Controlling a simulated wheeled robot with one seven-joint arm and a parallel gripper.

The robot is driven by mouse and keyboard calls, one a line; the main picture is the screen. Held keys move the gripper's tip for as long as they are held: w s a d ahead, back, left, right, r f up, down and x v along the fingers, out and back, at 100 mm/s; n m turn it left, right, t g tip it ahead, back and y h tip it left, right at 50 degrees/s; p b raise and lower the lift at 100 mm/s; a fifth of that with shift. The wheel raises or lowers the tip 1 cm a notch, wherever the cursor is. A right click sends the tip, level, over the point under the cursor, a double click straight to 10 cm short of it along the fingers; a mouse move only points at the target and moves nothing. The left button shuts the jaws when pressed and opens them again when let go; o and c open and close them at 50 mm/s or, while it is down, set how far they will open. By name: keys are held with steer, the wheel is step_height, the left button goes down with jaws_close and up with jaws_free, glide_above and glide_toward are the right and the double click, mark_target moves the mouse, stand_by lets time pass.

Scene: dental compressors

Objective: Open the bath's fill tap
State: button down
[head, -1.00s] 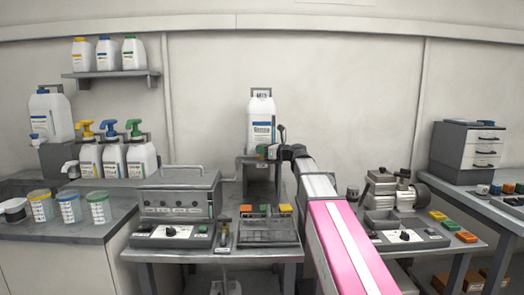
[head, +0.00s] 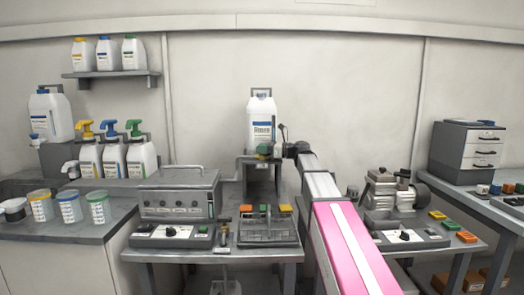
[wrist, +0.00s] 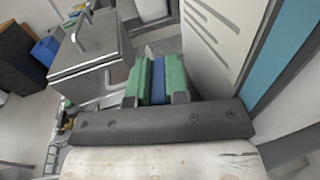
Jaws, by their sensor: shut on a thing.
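A white canister (head: 262,122) with a blue-and-white label stands on a grey stand (head: 262,180) behind the bench. The lidded grey bath (head: 178,197) stands to its left; its lid and handle (wrist: 88,52) show at upper left in the wrist view. My gripper (head: 268,150) is at the canister's lower front. In the wrist view my gripper (wrist: 157,82) has green fingers closed on a small blue part (wrist: 157,80), seemingly the tap's handle. The canister's pale side (wrist: 215,45) is close at right. The tap's body is mostly hidden by the fingers.
A grey rack (head: 268,230) with orange and green blocks lies below my gripper, and a control panel (head: 172,236) sits before the bath. A motor unit (head: 385,195) stands right of my arm. Pump bottles (head: 115,155) and cups stand on the left counter.

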steer(key=c, duration=1.4)
jaws_free()
steer(key=v, duration=1)
steer(key=shift+d, duration=0.4)
steer(key=shift+s, duration=0.1)
